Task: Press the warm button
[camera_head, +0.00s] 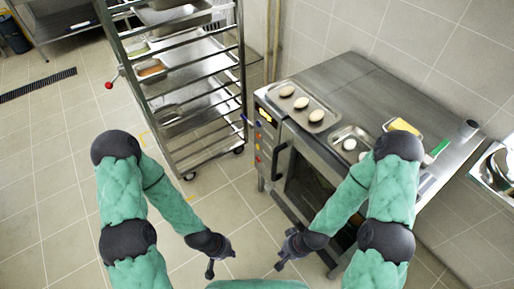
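The control panel (265,138) is on the left part of the steel oven's front. It has a small lit display (266,118) and several small coloured buttons (258,146) below it. The labels are too small to read, so I cannot tell which button is the warm one. My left gripper (221,264) is low in the picture, over the floor, with its fingers apart and empty. My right gripper (280,257) is low in front of the oven, also empty, its fingers seeming apart. Both grippers are well below the panel in the picture and touch nothing.
A tray (297,93) with several pale oval items and a smaller pan (352,133) are on the oven top (345,82). The oven door (306,172) is right of the panel. A wheeled rack (188,90) stands to the left. Tiled floor (225,208) before the panel is clear.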

